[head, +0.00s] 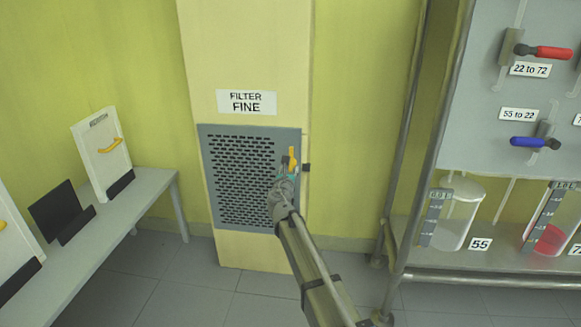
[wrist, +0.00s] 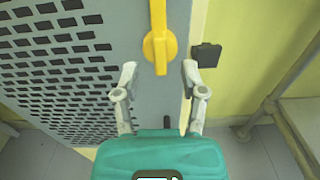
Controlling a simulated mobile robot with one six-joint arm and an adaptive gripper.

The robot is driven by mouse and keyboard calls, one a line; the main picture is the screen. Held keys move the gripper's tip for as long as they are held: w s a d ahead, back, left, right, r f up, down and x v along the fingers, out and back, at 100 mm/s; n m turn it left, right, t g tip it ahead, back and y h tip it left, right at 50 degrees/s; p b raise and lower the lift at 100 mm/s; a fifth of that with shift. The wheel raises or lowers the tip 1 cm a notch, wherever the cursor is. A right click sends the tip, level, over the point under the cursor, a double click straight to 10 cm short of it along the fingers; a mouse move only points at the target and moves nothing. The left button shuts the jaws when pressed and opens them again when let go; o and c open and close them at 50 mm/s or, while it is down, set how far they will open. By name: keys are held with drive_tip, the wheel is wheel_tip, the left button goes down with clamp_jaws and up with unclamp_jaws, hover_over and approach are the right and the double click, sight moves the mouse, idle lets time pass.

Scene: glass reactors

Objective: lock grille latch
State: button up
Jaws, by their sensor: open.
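The grey perforated grille (head: 238,175) is set in the cream column under a "FILTER FINE" sign. Its yellow latch (head: 292,158) is near the right edge of the grille. In the wrist view the latch (wrist: 159,45) is a yellow handle pointing up from a round hub. My gripper (head: 288,162) is at the latch. In the wrist view my gripper (wrist: 158,72) has its two fingers spread, with the hub between or just beyond their tips. I cannot tell whether either finger touches it. A small dark block (wrist: 206,55) is on the column right of the latch.
A grey bench (head: 140,205) with white panels (head: 103,150) is at the left. A metal rack (head: 405,150) with red and blue valve handles and glass vessels is at the right. Floor is clear between the column and the rack.

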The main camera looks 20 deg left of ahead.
drive_tip(key=shift+x, duration=1.65)
